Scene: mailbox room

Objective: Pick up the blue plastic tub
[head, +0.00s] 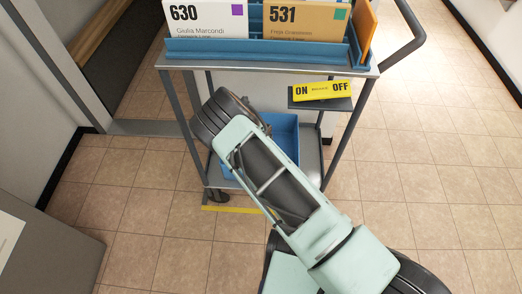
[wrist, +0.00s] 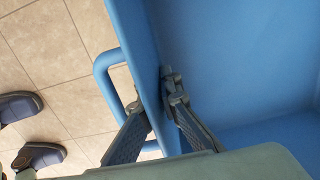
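The blue plastic tub (head: 286,132) sits on the lower shelf of a grey trolley in the head view, partly hidden behind my arm. In the wrist view the tub (wrist: 235,60) fills the right side, with a looped blue handle (wrist: 101,75) on its outer side. My gripper (wrist: 160,105) straddles the tub's side wall. One finger is outside, by the handle, and the other is inside with its tip against the wall. The fingers look closed on the wall. My gripper is hidden behind my arm in the head view.
The trolley's top tray (head: 210,53) holds boxes marked 630 (head: 205,18) and 531 (head: 300,20). A yellow ON/OFF sign (head: 322,90) sits on a small side shelf (head: 322,104) above the tub's right. Trolley posts flank the tub. Tiled floor is open to the right.

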